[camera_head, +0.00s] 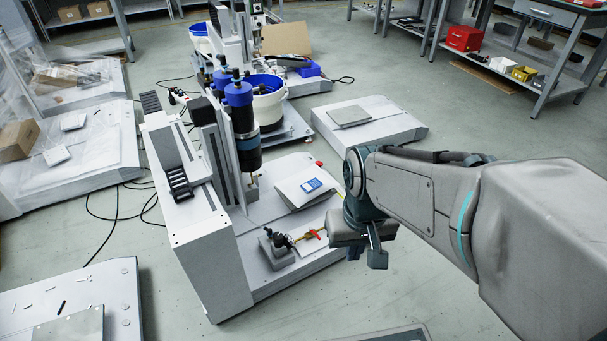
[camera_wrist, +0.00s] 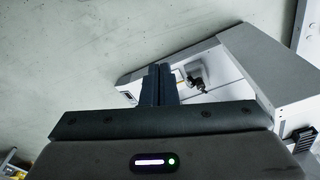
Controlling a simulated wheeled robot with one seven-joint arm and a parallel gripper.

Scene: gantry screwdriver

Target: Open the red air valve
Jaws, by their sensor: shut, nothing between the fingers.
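The red air valve (camera_head: 314,234) shows as a small red handle on a yellow fitting, low on the front right of the gantry machine's base. A dark clamp-like part (camera_head: 276,243) sits to its left. My gripper (camera_head: 377,258) hangs to the right of the valve, apart from it, past the base's edge. In the wrist view its two dark fingers (camera_wrist: 160,70) are together with nothing between them. A dark fitting (camera_wrist: 197,82) shows beyond them on the white base; the red handle cannot be made out there.
The gantry machine (camera_head: 207,239) carries a blue and black screwdriver unit (camera_head: 242,110). A grey plate with a blue device (camera_head: 311,185) lies on its base behind the valve. Another low platform (camera_head: 390,122) stands further back.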

